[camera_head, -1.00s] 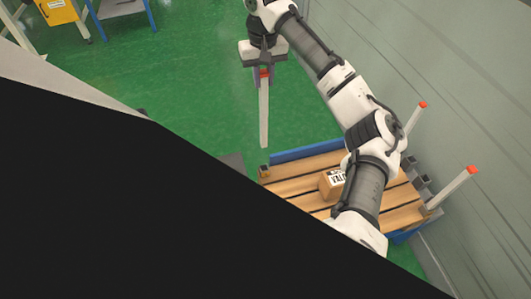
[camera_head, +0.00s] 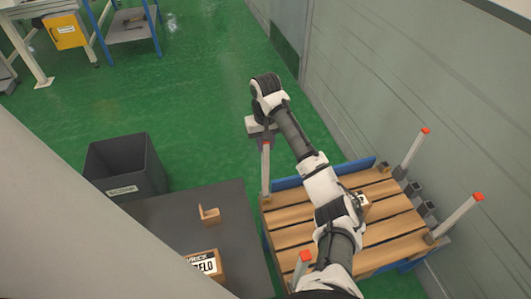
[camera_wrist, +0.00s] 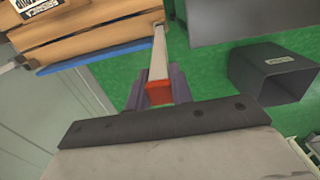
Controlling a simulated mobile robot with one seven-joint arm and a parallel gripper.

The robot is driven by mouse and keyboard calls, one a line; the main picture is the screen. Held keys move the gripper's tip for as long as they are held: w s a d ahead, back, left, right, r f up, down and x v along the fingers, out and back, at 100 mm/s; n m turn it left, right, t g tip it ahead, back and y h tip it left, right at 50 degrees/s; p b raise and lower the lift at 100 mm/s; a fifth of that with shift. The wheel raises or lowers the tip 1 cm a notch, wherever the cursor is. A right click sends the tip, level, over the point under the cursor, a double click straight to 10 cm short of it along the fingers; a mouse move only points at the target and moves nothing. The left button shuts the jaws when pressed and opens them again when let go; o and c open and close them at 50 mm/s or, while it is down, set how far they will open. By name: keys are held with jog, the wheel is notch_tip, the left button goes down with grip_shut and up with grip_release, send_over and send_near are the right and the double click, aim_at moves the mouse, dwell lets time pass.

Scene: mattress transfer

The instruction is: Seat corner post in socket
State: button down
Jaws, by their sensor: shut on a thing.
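My gripper (camera_head: 264,141) is shut on the upper end of a pale corner post (camera_head: 266,172), just below its red cap. In the wrist view, the post (camera_wrist: 159,58) runs away from the jaws (camera_wrist: 158,90), with the red cap (camera_wrist: 157,92) between the fingers. The post looks about upright. Its lower end meets the far left corner of the wooden pallet (camera_head: 330,217).
Other red-capped posts stand at the back right (camera_head: 412,152), front right (camera_head: 458,216) and front left (camera_head: 302,268) corners. A carton lies on the pallet, partly behind my arm. A dark table (camera_head: 160,222) and a grey scrap bin (camera_head: 126,165) are left. A wall (camera_head: 400,80) borders the right.

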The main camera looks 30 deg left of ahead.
aim_at(265, 151)
jog(key=shift+f, duration=2)
jog(key=c, duration=1.2)
grip_release()
jog(key=shift+c, duration=0.2)
notch_tip(265, 151, up, 12)
jog(key=shift+r+p, duration=0.15)
jog(key=shift+p, duration=0.3)
